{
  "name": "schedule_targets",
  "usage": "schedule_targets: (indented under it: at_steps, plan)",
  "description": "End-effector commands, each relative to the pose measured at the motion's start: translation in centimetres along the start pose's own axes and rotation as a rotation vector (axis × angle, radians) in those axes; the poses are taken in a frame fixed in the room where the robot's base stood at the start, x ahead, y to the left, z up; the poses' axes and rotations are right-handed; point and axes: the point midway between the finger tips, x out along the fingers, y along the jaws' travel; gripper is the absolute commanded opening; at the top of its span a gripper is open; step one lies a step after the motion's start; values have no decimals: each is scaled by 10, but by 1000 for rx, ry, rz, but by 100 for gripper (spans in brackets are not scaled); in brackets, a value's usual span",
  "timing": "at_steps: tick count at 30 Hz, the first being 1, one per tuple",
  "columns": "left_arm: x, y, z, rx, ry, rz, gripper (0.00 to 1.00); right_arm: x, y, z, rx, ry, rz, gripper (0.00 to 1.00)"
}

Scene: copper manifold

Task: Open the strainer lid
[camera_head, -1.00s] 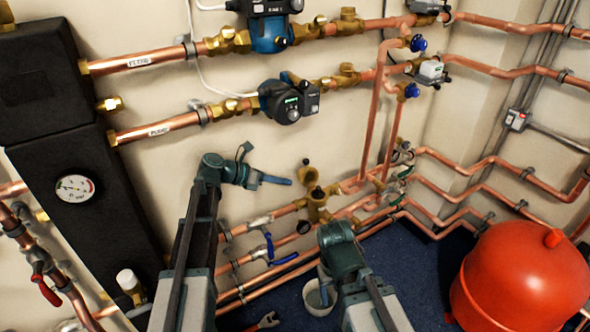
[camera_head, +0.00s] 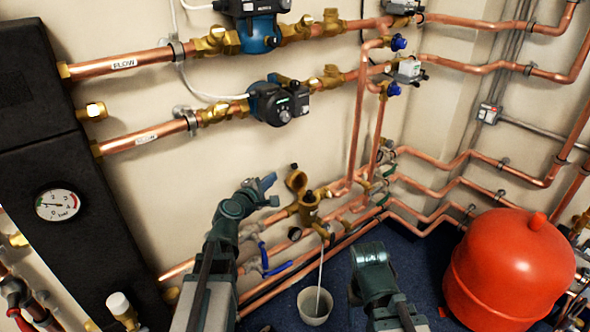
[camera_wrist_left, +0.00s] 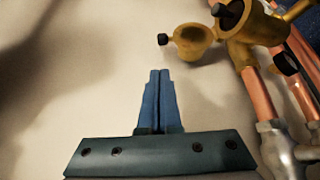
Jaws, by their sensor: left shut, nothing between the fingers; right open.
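The brass strainer body (camera_head: 309,209) sits on a lower copper pipe; it also shows in the wrist view (camera_wrist_left: 248,38). Its brass lid (camera_head: 296,181) is swung aside to the upper left, with its hollow inside showing. In the wrist view the lid (camera_wrist_left: 193,41) has a black knob (camera_wrist_left: 163,40) at its outer end. My left gripper (camera_head: 270,181) is shut and empty, a little left of the lid and apart from it; its blue fingers (camera_wrist_left: 157,78) are together. My right gripper (camera_head: 358,290) is low right of the strainer, fingers hidden.
A pale bucket (camera_head: 315,306) stands on the blue floor, with a thin whitish stream (camera_head: 321,268) reaching into it from the strainer. A blue-handled valve (camera_head: 263,257) is lower left. A red tank (camera_head: 509,268) stands right. Bare wall lies behind my left gripper.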

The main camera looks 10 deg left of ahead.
Motion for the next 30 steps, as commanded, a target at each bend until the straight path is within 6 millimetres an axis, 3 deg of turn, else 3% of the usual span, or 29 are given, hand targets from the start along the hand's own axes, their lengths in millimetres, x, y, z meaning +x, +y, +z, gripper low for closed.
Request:
schedule_targets:
  at_steps: [11,24,30]
  plan:
    - [16,0,-1,4,1,2,0,3,0,0,0,0,1,67]
    - [88,0,-2,4,0,0,0,17,-1,-1,-1,0,3,67]
    - [101,0,0,3,1,1,0,19,-1,-1,-1,0,3,67]
